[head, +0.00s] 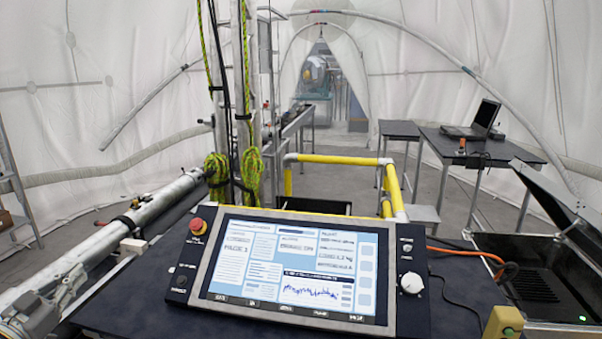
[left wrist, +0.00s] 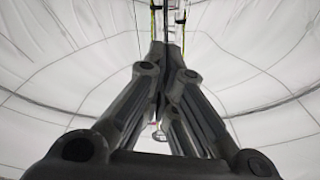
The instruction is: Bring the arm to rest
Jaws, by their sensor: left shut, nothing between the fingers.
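My left gripper (left wrist: 166,52) fills the middle of the left wrist view, its two dark fingers drawn together at the tips with nothing between them. Behind the tips are the pale tent wall (left wrist: 60,40) and part of the mast with yellow-green rope. In the head view, grey jointed metal shows at the lower left corner, beside a pale tube; I cannot make out fingertips there. My right gripper is in neither view.
A control console (head: 290,270) with a lit screen and red stop button (head: 198,226) stands in front. Behind it are a yellow rail (head: 340,160) and a roped mast (head: 240,100). An open black case (head: 535,270) is at right, a laptop table (head: 480,148) beyond.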

